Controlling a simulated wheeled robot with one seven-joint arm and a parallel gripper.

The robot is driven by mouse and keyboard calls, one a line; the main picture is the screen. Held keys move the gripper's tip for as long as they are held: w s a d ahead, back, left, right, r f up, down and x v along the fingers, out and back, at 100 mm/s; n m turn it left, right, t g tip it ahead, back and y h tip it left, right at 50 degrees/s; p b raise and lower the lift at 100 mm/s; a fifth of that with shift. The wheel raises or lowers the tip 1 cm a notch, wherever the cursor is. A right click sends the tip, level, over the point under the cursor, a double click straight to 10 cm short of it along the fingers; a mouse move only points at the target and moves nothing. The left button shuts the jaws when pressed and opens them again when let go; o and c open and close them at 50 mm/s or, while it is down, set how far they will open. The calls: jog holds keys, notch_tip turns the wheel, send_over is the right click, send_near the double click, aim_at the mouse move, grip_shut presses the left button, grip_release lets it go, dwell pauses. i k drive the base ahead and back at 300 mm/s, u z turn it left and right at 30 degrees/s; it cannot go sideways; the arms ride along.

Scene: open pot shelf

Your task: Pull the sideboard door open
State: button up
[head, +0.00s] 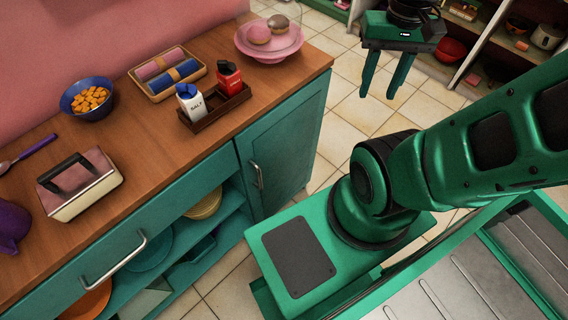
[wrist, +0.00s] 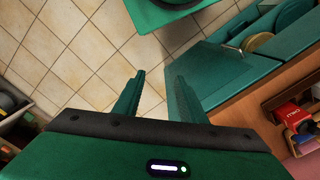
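The sideboard door (head: 288,148) is a teal panel under the right end of the wooden top. It looks shut, flush with the sideboard front. Its vertical metal handle (head: 257,176) is near the door's left edge. The door also shows in the wrist view (wrist: 215,76), beyond the right finger. My gripper (head: 381,94) is raised over the tiled floor to the right of the sideboard, apart from door and handle. Its two green fingers point down with a clear gap and nothing between them, as the wrist view also shows (wrist: 157,85).
Left of the door are open shelves with plates (head: 205,204) and a drawer with a bar handle (head: 115,258). A salt-and-pepper tray (head: 216,110), a pink cake stand (head: 268,50) and a bowl (head: 87,98) stand on top. Open shelving (head: 483,45) is at the back right. Tiled floor (head: 345,130) lies clear between.

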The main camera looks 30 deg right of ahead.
aim_at(276, 153)
jog(key=u, duration=0.2)
jog(key=k, duration=1.55)
jog(key=u, duration=0.65)
jog(key=i, duration=1)
jog(key=z, duration=0.05)
